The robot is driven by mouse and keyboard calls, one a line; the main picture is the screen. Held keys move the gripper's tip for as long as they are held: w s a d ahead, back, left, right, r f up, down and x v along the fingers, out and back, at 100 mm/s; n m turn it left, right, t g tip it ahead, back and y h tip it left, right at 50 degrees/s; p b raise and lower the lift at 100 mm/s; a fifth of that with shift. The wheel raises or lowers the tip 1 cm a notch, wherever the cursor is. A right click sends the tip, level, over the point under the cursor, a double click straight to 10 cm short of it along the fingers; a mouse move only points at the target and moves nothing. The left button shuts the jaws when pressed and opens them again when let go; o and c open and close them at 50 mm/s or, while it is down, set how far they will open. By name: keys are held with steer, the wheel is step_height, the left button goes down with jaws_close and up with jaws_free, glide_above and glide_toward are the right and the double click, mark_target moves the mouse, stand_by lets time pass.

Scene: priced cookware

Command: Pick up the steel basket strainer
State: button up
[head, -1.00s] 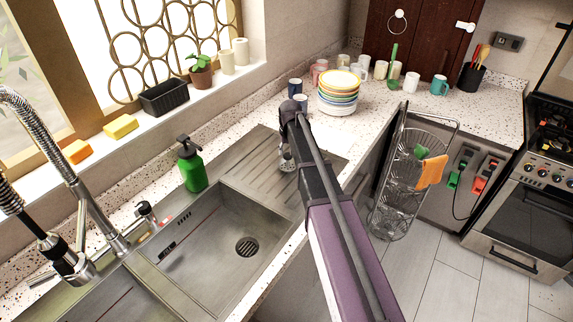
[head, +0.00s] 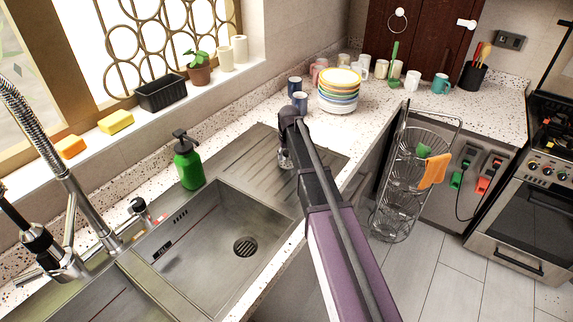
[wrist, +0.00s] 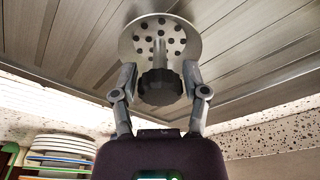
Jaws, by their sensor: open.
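The steel basket strainer (wrist: 160,28) shows in the wrist view as a pale round disc with dark holes and a dark ridged knob (wrist: 160,84). It is at the ribbed steel drainboard (wrist: 60,50). My gripper (wrist: 160,76) is open, with one finger on each side of the knob and the disc beyond the fingertips. I cannot tell whether either finger touches the knob. In the head view my gripper (head: 285,160) is low over the drainboard, and the strainer cannot be made out clearly there.
A green soap bottle (head: 188,163) stands left of the drainboard. The sink basin (head: 215,240) is empty in front. A wire rack (head: 398,200) stands at the right.

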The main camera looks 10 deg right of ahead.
steer(key=shift+f, duration=0.5)
jaws_close()
